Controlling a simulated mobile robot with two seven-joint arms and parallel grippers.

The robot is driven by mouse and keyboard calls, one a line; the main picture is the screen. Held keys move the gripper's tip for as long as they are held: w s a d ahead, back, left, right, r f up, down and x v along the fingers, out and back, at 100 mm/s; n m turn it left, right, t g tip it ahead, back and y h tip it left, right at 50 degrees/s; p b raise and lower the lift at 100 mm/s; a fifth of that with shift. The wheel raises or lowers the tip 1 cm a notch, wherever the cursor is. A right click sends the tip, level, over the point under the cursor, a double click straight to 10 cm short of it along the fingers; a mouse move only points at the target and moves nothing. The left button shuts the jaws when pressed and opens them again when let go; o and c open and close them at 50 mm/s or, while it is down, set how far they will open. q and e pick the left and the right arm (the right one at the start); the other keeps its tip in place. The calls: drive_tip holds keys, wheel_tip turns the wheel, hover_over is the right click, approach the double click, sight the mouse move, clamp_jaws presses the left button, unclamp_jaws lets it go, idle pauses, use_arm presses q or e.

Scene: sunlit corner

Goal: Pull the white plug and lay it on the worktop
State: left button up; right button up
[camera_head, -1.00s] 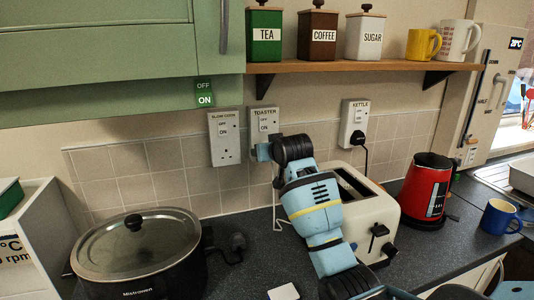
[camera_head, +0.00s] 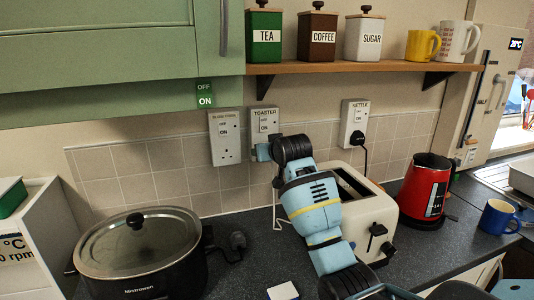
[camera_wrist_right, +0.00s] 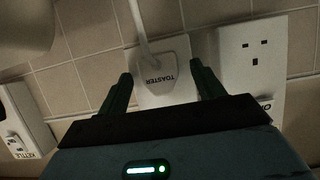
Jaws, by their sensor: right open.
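The white plug (camera_wrist_right: 158,78), marked TOASTER, sits in the toaster socket (camera_wrist_right: 192,48) in the right wrist view, with its white cord (camera_wrist_right: 143,25) running from it. In the head view my right wrist hides the plug; the toaster socket (camera_head: 263,121) shows above it, and part of the cord (camera_head: 276,212) hangs below. My right gripper (camera_wrist_right: 160,82) is open at the socket, one finger on each side of the plug. I cannot tell whether the fingers touch it. The dark worktop (camera_head: 245,275) lies below. My left gripper is out of view.
The slow cooker (camera_head: 139,252) stands at left, with a loose black plug (camera_head: 238,241) beside it. The toaster (camera_head: 370,215) stands right of my arm, then the red kettle (camera_head: 425,190) and blue mug (camera_head: 499,217). Worktop left of my arm is mostly clear.

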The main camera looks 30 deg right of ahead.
idle(0.4)
drive_tip(key=c, duration=1.4)
drive_tip(key=shift+o, duration=0.2)
drive_tip(key=shift+s, duration=0.15)
drive_tip(key=shift+s+a, duration=0.25)
drive_tip(key=shift+s, duration=0.7)
drive_tip(key=shift+s+a, duration=0.2)
drive_tip(key=shift+s, duration=0.7)
drive_tip(key=shift+s+a, duration=0.25)
drive_tip(key=shift+s, duration=0.7)
